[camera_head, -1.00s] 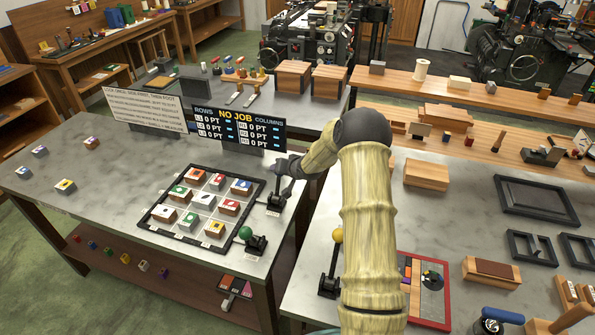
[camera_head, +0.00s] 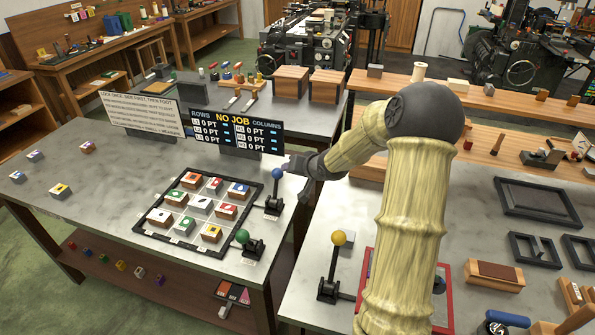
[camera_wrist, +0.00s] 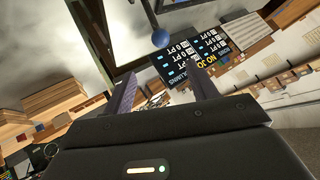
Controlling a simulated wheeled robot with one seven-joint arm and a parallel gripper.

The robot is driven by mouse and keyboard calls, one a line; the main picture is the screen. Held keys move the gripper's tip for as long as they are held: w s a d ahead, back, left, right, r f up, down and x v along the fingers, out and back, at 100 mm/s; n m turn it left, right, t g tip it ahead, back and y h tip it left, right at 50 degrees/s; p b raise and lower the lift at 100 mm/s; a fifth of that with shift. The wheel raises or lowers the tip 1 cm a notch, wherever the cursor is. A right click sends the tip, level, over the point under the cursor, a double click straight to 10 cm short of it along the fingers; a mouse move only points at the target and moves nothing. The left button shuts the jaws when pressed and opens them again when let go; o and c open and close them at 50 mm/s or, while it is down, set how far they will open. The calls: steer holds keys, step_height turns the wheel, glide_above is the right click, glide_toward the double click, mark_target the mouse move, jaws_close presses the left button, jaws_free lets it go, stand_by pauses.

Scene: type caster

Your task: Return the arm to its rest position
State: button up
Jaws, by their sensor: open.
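My gripper (camera_head: 290,164) is near the right end of the scoreboard, just above the blue-knobbed lever (camera_head: 277,174) in the head view. In the wrist view my gripper (camera_wrist: 160,93) shows two fingers spread apart with nothing between them. The blue knob (camera_wrist: 161,39) is beyond the fingertips there, apart from them. My arm (camera_head: 405,220) is raised and bent, crossing the right half of the head view. It hides part of the right table.
A framed grid (camera_head: 150,238) of coloured blocks lies on the left table. A green-knobbed lever (camera_head: 243,237) and a yellow-knobbed lever (camera_head: 338,239) stand nearby. The scoreboard (camera_head: 237,133) and a white sign (camera_head: 155,113) stand behind the grid.

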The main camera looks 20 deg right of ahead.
stand_by(0.3)
steer(key=s+a+n+g+h, duration=0.1)
steer(key=s+a, duration=0.5)
steer(key=s, duration=0.8)
steer(key=s+a+r+n+g, duration=0.1)
steer(key=s+a+n+g, duration=0.2)
steer(key=s, duration=1.2)
steer(key=a+g, duration=0.2)
steer(key=g, duration=0.1)
steer(key=shift+a+r+h, duration=0.3)
steer(key=shift+a+h, duration=0.1)
